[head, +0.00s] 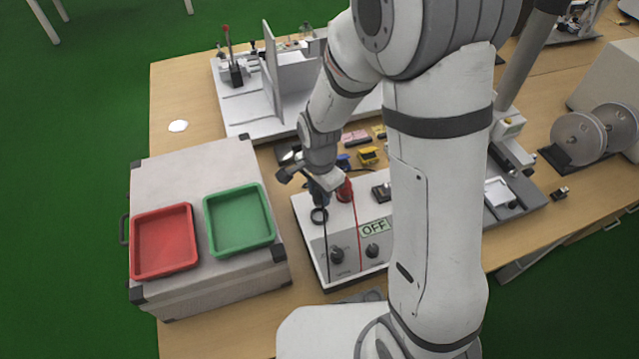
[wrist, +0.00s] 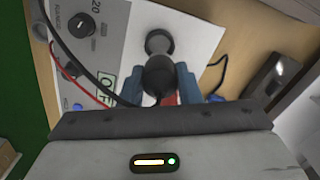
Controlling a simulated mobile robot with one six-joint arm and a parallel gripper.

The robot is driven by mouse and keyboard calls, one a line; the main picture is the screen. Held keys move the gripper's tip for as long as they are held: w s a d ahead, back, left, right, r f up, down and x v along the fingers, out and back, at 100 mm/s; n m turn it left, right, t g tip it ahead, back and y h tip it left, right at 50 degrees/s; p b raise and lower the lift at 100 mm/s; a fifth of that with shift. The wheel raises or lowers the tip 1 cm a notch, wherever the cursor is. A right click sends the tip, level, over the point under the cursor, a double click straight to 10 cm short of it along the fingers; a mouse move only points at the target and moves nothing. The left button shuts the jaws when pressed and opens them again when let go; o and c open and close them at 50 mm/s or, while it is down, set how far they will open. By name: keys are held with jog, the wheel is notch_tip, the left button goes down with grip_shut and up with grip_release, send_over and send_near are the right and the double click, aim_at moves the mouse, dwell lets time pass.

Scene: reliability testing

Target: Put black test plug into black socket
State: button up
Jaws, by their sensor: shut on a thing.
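My gripper (head: 319,190) is over the top of the white test box (head: 306,228), pointing down. In the wrist view its blue fingers (wrist: 160,82) are shut on the black test plug (wrist: 157,75). A black cable runs up to the plug from the box face. A dark round fitting, apparently the black socket (wrist: 158,43), sits on the white panel just beyond the plug. It shows as a dark ring (head: 319,215) just below the gripper in the head view. The plug and the fitting overlap in view; I cannot tell whether they touch.
A red plug (head: 345,190) stands right beside my gripper, with a red cable down the box face. The box face has two knobs and an OFF label (head: 375,227). A grey case with a red tray (head: 165,241) and green tray (head: 240,219) stands left.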

aim_at(319, 205)
jog(key=shift+f+b, duration=1.7)
jog(key=shift+f, duration=0.95)
jog(key=shift+f+b, duration=0.7)
jog(key=shift+b, duration=0.05)
jog(key=o, duration=0.7)
jog(key=shift+r, duration=0.1)
jog(key=shift+r, duration=0.1)
jog(key=shift+r+p, duration=3.9)
jog(key=shift+r, duration=1.5)
jog(key=shift+r, duration=0.15)
jog(key=s+d+r+n+t, duration=0.1)
jog(key=s+d+r+n, duration=0.2)
jog(key=r, duration=0.3)
jog(key=s+d+r+n+t, duration=0.1)
jog(key=s+d+r+n, duration=0.3)
jog(key=s+d+r, duration=0.1)
jog(key=s+d+r+n+t+b, duration=0.1)
jog(key=s+d+r+n, duration=0.2)
jog(key=r, duration=0.4)
jog(key=shift+s+d+r, duration=0.1)
jog(key=shift+s+d, duration=0.45)
jog(key=shift+s, duration=0.35)
